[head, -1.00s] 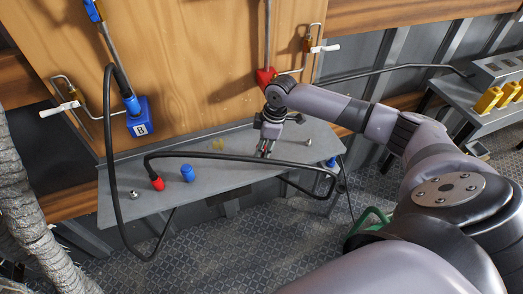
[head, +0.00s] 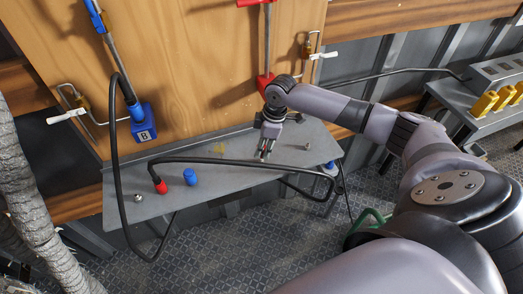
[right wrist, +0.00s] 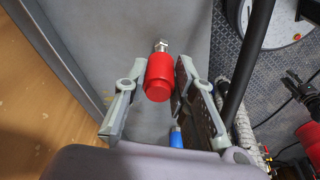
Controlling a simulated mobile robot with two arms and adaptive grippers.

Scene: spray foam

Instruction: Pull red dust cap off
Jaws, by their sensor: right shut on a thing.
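A metal fitting (right wrist: 161,46) shows just beyond the cap in that view. The cap is too small to make out in the head view. My left gripper is out of view.
A black hose (head: 235,161) with a red end (head: 161,187) arches across the shelf in front of my gripper. A blue cap (head: 190,177) and another metal fitting (head: 138,197) stand at the left. A wooden panel (head: 200,75) rises behind.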

